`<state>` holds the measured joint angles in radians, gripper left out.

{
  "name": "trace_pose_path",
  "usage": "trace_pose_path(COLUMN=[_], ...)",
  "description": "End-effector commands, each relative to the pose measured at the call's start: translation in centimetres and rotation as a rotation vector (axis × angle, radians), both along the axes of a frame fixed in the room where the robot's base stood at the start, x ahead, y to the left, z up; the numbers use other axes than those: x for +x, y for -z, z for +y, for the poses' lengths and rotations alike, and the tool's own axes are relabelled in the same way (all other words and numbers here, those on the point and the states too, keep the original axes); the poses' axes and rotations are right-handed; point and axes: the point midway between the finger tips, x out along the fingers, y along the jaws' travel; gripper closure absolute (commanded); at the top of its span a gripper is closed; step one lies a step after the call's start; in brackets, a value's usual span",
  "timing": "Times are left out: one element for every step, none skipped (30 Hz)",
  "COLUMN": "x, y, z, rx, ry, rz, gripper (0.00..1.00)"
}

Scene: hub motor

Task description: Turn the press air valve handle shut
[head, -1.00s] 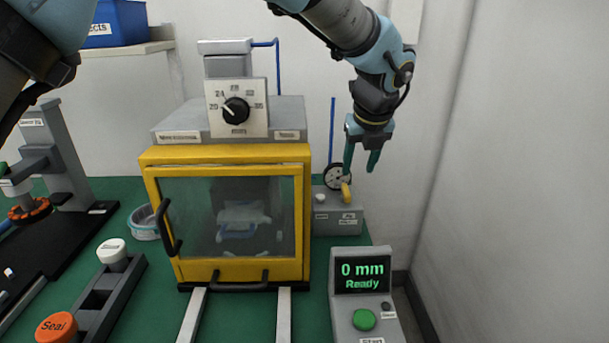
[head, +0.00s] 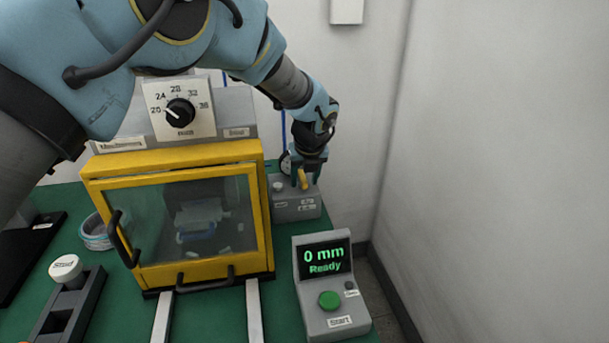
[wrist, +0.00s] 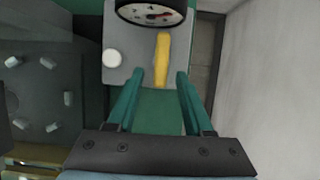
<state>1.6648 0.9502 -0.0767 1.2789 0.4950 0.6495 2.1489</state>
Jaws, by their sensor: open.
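The yellow valve handle (head: 303,180) sits on top of a small grey air unit (head: 297,208) behind and to the right of the yellow-framed press. In the wrist view the handle (wrist: 162,62) points roughly along the picture's vertical. My gripper (head: 306,180) is open over the unit in the head view. In the wrist view its two green fingers (wrist: 160,76) reach toward the handle, with the handle's near end between the tips. I cannot tell whether either finger touches it.
A pressure gauge (wrist: 152,12) and a white knob (wrist: 112,59) sit beside the handle. The yellow-framed press (head: 175,280) stands left, its door closed. A control box (head: 322,290) reading "0 mm Ready" stands in front. A wall is on the right.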

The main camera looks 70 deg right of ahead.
Motion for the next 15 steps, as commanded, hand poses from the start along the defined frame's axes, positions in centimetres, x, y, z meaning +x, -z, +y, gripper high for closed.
trace_pose_path(x=[0.01,0.02,0.02,0.02,0.02,0.02,0.02,0.02,0.02,0.02,0.02,0.03,0.03,0.03,0.03], y=[0.04,0.05,0.07,0.07,0.07,0.07,0.07,0.07,0.06,0.06,0.06,0.06,0.05,0.05,0.05], z=[-0.04,-0.05,-0.05,-0.05,-0.04,-0.04,-0.04,-0.04,-0.04,-0.04,-0.04,-0.03,-0.03,-0.03,-0.03], rx=[0.0,-0.001,-0.001,-0.001,-0.001,0.0,0.0,0.0,0.0,0.0,0.0,0.0,0.0,0.0,0.0], ry=[0.0,0.0,0.0,0.0,0.0,0.0,0.0,0.0,0.0,0.0,0.0,0.0,0.0,0.0,0.0], rz=[0.0,0.0,0.0,0.0,0.0,0.0,0.0,0.0,0.0,0.0,0.0,0.0,0.0,0.0,0.0], gripper=[0.49,0.49,0.49,0.49,0.49,0.49,0.49,0.51,0.55,0.59,0.62,0.67,0.7,0.73,0.78])
